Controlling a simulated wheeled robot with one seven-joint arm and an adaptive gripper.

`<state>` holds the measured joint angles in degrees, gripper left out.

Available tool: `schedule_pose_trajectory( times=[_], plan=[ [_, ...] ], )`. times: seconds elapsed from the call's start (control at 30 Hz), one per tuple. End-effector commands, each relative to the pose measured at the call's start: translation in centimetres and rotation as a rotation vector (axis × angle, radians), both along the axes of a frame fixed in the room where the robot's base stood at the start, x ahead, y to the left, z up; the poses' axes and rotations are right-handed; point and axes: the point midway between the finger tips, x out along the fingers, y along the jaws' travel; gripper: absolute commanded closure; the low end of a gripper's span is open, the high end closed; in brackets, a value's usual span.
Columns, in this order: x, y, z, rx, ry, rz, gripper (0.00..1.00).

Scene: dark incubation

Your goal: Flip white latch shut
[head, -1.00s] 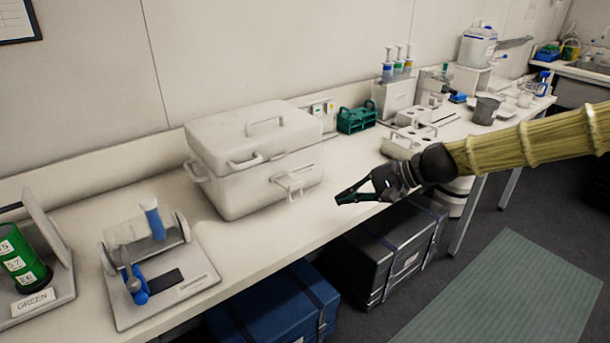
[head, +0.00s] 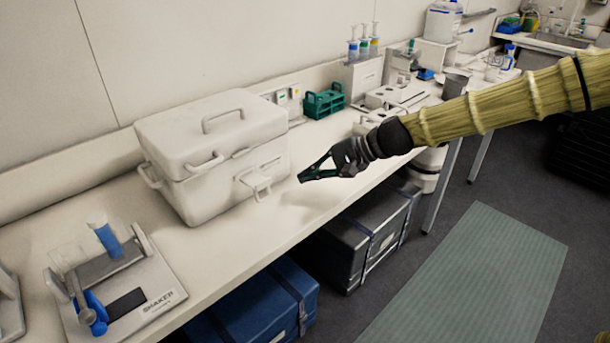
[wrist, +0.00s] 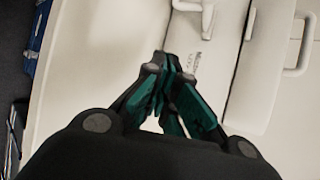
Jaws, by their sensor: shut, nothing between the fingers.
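The white latch (head: 256,183) is on the front face of the white lidded box (head: 207,204), and it sticks out from the face. The lid (head: 210,120) rests down on the box. In the wrist view the latch (wrist: 195,8) shows at the top edge, partly cut off by the frame. My gripper (head: 302,178) is to the right of the latch, a short gap from it, over the front part of the bench. Its dark green fingers (wrist: 172,95) are shut and empty, pointing at the box.
The white bench (head: 175,265) has a shaker (head: 122,290) left of the box. A green rack (head: 324,103) and sockets stand behind to the right. Blue (head: 262,305) and dark (head: 365,235) cases sit below the bench. The bench front by the gripper is clear.

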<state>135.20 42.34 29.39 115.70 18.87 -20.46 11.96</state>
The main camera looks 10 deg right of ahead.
Motion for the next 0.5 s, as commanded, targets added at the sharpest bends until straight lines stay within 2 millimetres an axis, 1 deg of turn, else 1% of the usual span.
schedule_pose_trajectory(
  times=[0.5],
  plan=[
    [1.4, 4.7, -3.3, 0.0, 0.002, -0.001, 1.0]
  ],
)
